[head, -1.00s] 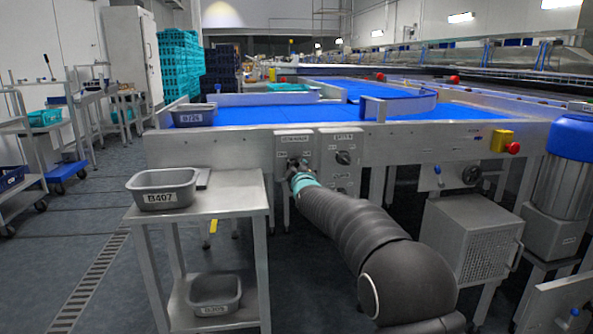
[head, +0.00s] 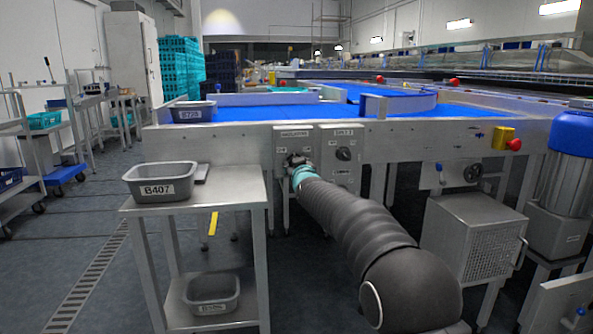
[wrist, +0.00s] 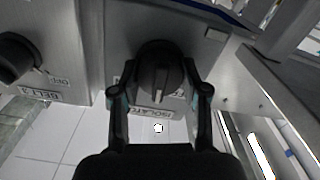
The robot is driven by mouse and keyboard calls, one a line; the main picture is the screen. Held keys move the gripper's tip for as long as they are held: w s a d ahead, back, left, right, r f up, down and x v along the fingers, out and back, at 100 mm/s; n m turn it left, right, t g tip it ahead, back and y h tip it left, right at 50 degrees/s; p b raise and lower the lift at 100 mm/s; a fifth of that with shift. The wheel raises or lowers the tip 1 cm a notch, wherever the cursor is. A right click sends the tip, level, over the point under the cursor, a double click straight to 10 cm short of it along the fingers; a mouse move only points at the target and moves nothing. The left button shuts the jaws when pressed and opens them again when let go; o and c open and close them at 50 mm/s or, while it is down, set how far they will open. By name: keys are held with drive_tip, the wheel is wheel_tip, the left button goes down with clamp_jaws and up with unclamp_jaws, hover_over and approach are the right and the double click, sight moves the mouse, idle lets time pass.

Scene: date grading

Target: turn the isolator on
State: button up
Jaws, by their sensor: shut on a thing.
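The isolator's black rotary knob (wrist: 160,80) sits on a grey panel, with its ISOLATOR label (wrist: 152,113) partly visible beside it in the wrist view. My gripper (wrist: 160,92) has its two fingers on either side of the knob and is shut on it. In the head view the isolator panel (head: 293,136) is on the front of the conveyor. My gripper (head: 297,163) reaches its knob there, and my arm hides much of the panel's lower part. The wrist view is upside down, and I cannot read the knob's on or off marks there.
A second panel with the belt knob (head: 344,154) is just right of the isolator; this knob also shows in the wrist view (wrist: 16,58). A steel table (head: 228,190) with the grey tub B407 (head: 160,190) stands to the left. A yellow box with a red button (head: 513,144) is farther right.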

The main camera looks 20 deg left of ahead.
drive_tip(key=m+b, duration=0.2)
drive_tip(key=m, duration=0.3)
drive_tip(key=shift+m, duration=0.3)
drive_tip(key=shift+w+d+m+b, duration=0.1)
drive_tip(key=shift+m+b, duration=0.4)
drive_tip(key=shift+m, duration=1.7)
drive_tip(key=o, duration=1.1)
drive_tip(key=shift+o, duration=0.2)
drive_tip(key=v, duration=1.2)
